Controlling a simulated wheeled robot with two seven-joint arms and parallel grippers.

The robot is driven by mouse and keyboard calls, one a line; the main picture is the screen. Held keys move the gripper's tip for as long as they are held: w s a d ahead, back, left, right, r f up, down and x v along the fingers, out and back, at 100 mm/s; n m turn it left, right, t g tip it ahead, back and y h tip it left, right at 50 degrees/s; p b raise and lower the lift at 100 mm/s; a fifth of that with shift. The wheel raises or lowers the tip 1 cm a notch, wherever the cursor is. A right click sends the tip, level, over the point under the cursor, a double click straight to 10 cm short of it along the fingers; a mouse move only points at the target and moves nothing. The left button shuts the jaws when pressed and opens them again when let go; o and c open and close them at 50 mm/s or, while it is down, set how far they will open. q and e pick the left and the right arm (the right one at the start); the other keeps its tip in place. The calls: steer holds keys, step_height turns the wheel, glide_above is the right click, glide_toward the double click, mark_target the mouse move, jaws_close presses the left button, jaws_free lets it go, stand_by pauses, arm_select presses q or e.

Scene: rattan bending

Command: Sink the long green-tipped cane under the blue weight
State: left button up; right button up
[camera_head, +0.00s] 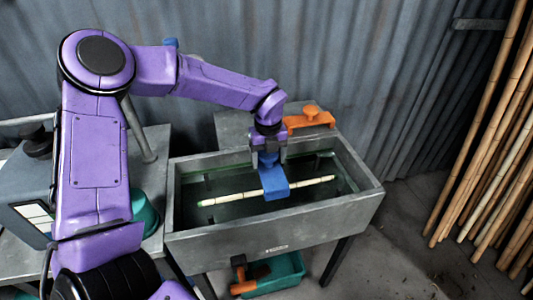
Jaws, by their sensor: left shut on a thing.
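The long pale cane (228,196) lies lengthwise in the grey water trough (275,246), with a green tip at its left end. The blue weight (274,182) is over the middle of the cane and hides that part of it. My left gripper (268,158) reaches down into the trough from above and is shut on the top of the blue weight. I cannot tell whether the weight touches the cane or how deep the cane sits. My right gripper is not in view.
An orange weight-like piece (308,119) sits on a grey ledge behind the trough. A teal bin (285,272) with orange items is below the trough. Several tall canes (490,140) lean at the right. A bench with a grey box (25,185) stands at the left.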

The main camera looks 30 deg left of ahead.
arm_select(q)
steer(key=w+f+b, duration=0.1)
steer(key=f, duration=0.2)
steer(key=w+f+b, duration=0.1)
steer(key=f+b, duration=0.3)
steer(key=f, duration=0.1)
steer(key=shift+w+a+f, duration=0.15)
steer(key=shift+w+f, duration=0.2)
steer(key=shift+w, duration=0.05)
steer(key=shift+s+f, duration=0.15)
steer(key=shift+s, duration=0.15)
steer(key=shift+w+f+b, duration=0.1)
steer(key=shift+f+b, duration=0.15)
steer(key=shift+b, duration=0.05)
steer(key=shift+w+f, duration=0.4)
steer(key=shift+w, duration=0.2)
steer(key=shift+s+r, duration=0.25)
steer(key=shift+s, duration=0.1)
steer(key=shift+w+f+b, duration=0.15)
steer(key=shift+f+b, duration=0.25)
steer(key=shift+f, duration=0.45)
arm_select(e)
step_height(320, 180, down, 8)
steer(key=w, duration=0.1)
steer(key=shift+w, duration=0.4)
